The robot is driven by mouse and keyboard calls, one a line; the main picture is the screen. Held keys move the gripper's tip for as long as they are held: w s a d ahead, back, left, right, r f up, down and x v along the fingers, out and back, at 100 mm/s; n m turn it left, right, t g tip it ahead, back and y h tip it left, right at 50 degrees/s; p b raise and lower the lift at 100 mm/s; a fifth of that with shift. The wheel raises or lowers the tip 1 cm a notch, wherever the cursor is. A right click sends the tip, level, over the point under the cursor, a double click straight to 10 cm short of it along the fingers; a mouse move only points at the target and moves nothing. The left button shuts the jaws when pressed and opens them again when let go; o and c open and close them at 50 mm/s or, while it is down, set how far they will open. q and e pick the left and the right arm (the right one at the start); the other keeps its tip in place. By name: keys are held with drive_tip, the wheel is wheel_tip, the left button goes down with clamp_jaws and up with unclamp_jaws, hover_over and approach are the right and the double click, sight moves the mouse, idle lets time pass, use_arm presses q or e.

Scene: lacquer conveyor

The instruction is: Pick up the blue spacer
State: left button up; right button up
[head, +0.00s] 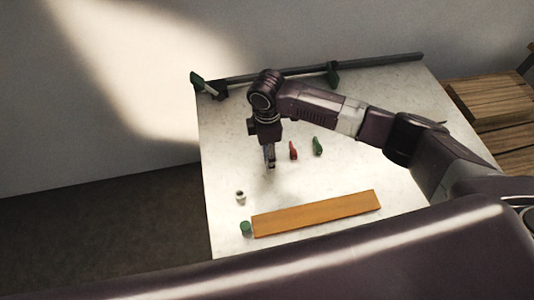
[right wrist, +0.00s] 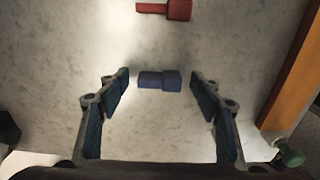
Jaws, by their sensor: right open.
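The blue spacer (right wrist: 159,80) lies on the pale speckled tabletop in the right wrist view, a small block with one end thicker. My right gripper (head: 270,163) points down over the table in the head view. In the wrist view its two fingers are spread wide, one on each side of the spacer, with a gap on both sides and nothing held. I cannot tell how high the fingertips are above the table. In the head view the spacer cannot be made out clearly by the gripper. My left gripper is not in view.
A red piece (head: 293,150) and a green piece (head: 317,146) lie right of the gripper. Nearer are an orange-brown board (head: 316,213), a green cylinder (head: 246,228) and a small pale cylinder (head: 241,198). A long dark bar clamp (head: 300,72) lies along the back edge.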

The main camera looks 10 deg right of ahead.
drive_tip(key=shift+c, duration=0.5)
drive_tip(key=c, duration=0.7)
drive_tip(key=shift+r, duration=0.15)
